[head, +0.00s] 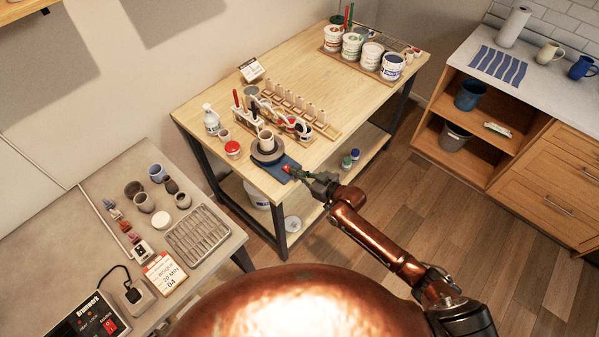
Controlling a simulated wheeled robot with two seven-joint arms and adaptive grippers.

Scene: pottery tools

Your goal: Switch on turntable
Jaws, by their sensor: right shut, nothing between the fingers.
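The turntable (254,157) is a dark grey round disc near the front left edge of the wooden table. A small pale cup (266,141) stands on it. A blue mat or base (280,174) shows under and in front of the disc. My right gripper (291,171) reaches in from the lower right. Its fingertips are shut and empty, over the blue area just right of the disc. I cannot tell whether they touch anything. My left gripper is out of view.
A tool rack (290,112) stands behind the turntable. A red-lidded jar (233,149) and white spray bottle (211,121) are to its left. Several labelled tubs (352,47) stand at the far end. The table's middle right is clear. A grey bench (70,235) is at lower left.

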